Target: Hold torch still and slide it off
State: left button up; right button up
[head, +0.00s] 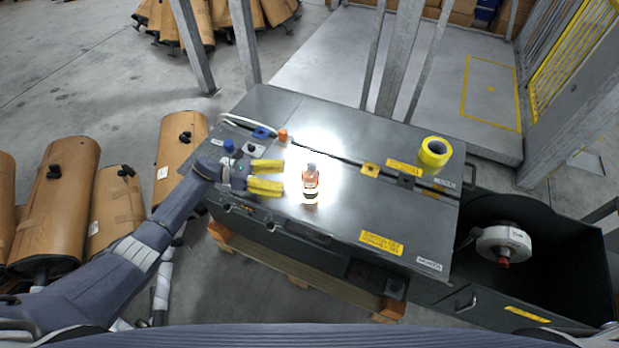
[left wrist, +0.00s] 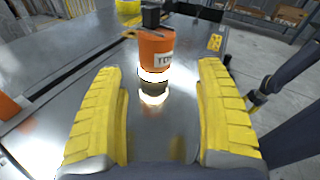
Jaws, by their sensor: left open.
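The torch (head: 310,180) is a small orange cylinder with a dark top and a bright glow at its lower end. It stands upright on the grey metal cabinet top (head: 335,222). In the left wrist view the torch (left wrist: 156,52) is ahead of the fingers, with a white label and its glow mirrored in the metal. My left gripper (head: 266,177) is open, its two yellow padded fingers pointing at the torch from the left. In the left wrist view the left gripper (left wrist: 160,115) has nothing between its fingers.
A yellow tape roll (head: 435,151) sits at the cabinet's right end. A small orange cap (head: 283,135) stands behind the left gripper. An open dark bin (head: 560,265) holds a white reel (head: 503,242). Brown mufflers (head: 62,205) stand at left. The cabinet top around the torch is mostly clear.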

aim_at(307, 184)
pick_arm(q)
jog(key=shift+w+a+f+m+g+y, duration=0.15)
jog(key=shift+w+a+f+m+y, duration=0.1)
jog(key=shift+f+m+y, duration=0.25)
jog(key=shift+w+a+f+m+g+y, duration=0.15)
jog(key=shift+w+a+f+m+y, duration=0.1)
jog(key=shift+f+m+y, duration=0.25)
jog(key=shift+x, duration=4.8)
jog(key=shift+d+r, duration=0.1)
jog(key=c, duration=0.9)
jog(key=shift+o, duration=0.2)
